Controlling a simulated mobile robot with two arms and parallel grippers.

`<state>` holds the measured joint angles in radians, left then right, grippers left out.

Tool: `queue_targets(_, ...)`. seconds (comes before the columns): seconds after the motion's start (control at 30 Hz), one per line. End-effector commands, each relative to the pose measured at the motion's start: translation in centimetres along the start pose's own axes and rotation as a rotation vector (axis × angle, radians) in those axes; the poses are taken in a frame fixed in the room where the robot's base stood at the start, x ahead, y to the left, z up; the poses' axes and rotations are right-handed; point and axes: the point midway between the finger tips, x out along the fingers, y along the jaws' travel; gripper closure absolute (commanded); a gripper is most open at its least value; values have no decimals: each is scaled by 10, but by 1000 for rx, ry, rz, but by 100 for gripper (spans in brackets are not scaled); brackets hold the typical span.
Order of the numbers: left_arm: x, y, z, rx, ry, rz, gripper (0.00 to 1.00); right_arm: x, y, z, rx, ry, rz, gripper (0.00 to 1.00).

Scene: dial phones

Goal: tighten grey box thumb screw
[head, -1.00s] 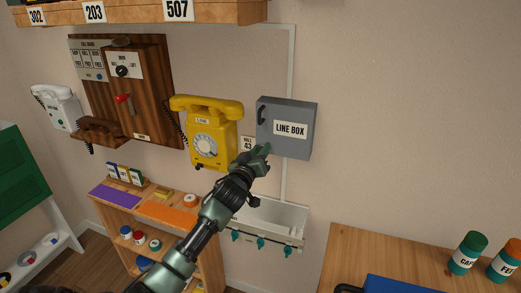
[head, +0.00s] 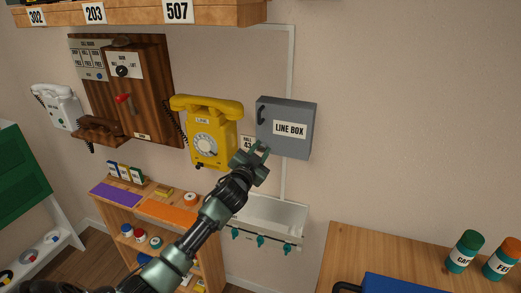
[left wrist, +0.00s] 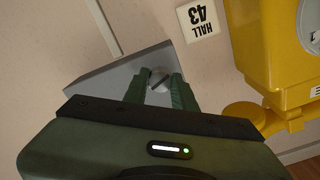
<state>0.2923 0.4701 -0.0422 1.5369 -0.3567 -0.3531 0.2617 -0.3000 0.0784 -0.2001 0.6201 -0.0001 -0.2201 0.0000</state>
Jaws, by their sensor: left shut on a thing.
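The grey line box (head: 285,128) hangs on the wall to the right of the yellow phone, with a dark handle on its left side. My left gripper (head: 263,149) is at the box's lower left corner. In the left wrist view, the box's underside (left wrist: 98,84) faces the camera, and a round slotted thumb screw (left wrist: 160,77) sits on it. The green fingers (left wrist: 160,88) of my left gripper stand on either side of the screw head, shut on it. In the head view the screw is hidden by the gripper. My right gripper is not in view.
The yellow dial phone (head: 208,140) hangs close to the left of my gripper. A small HALL 43 label (left wrist: 198,19) is between phone and box. A pale wall trough (head: 270,217) with teal hooks is below. Bare wall is to the right.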

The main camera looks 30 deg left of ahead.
Motion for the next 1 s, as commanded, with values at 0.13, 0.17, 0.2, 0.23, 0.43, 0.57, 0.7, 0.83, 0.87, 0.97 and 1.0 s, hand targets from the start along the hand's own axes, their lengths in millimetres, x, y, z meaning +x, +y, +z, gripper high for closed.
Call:
queue_targets(0.13,0,0,-1,140,1,0,100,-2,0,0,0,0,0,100)
queue_targets(0.17,0,0,-1,168,1,0,100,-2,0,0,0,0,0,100)
queue_targets(0.2,0,0,-1,206,1,0,100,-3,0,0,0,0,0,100)
queue_targets(0.23,0,0,-1,236,1,0,100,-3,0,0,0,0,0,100)
queue_targets(0.43,0,0,-1,425,1,0,100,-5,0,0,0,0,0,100)
queue_targets(0.57,0,1,-1,548,1,1,100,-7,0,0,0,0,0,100)
queue_targets(0.7,0,0,0,681,0,0,100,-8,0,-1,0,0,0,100)
queue_targets(0.83,0,1,0,805,0,0,100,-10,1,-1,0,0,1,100)
queue_targets(0.87,0,1,0,833,0,0,100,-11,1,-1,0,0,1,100)
queue_targets(0.97,0,1,0,929,0,1,100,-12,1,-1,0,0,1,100)
queue_targets(1.0,0,1,0,967,0,0,100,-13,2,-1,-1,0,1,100)
